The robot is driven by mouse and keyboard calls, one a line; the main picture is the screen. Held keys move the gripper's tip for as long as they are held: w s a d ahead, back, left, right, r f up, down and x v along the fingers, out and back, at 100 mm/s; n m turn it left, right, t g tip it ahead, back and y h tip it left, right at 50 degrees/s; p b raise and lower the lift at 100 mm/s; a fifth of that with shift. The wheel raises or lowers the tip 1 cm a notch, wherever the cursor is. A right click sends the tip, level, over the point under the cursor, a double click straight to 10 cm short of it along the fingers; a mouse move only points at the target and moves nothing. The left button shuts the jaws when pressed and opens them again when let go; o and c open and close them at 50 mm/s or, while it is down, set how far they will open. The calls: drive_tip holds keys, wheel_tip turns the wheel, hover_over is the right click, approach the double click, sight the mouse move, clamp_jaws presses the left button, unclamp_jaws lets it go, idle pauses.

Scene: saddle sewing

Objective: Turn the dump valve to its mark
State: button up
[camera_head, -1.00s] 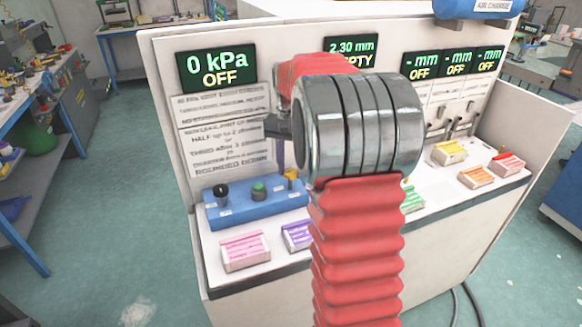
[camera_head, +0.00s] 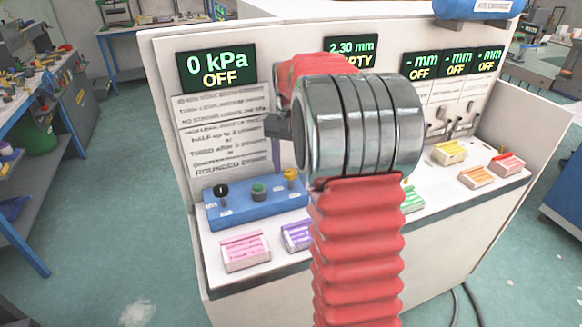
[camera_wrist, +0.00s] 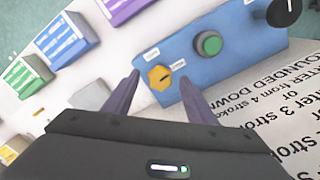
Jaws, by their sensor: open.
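A yellow six-sided knob (camera_wrist: 159,78) sits on the end of a blue box (camera_wrist: 240,62), with a short dark line on its face and small unreadable labels beside it. I take it for the dump valve. In the head view the knob (camera_head: 290,175) stands at the right end of the blue box (camera_head: 255,212). My gripper (camera_wrist: 160,80) is open, its two purple fingers on either side of the knob in the wrist view. I cannot tell whether they touch it. In the head view my arm hides most of the gripper.
A green button (camera_wrist: 208,44) and a black knob (camera_wrist: 284,11) share the blue box. A pink block (camera_head: 245,251) and a purple block (camera_head: 297,236) lie on the white ledge in front. A display (camera_head: 217,68) reads 0 kPa OFF. A printed sign (camera_head: 222,130) hangs below it.

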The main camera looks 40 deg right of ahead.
sight(291, 171)
wheel_tip(291, 171, up, 14)
drive_tip(key=shift+f, duration=0.15)
idle(0.4)
idle(0.6)
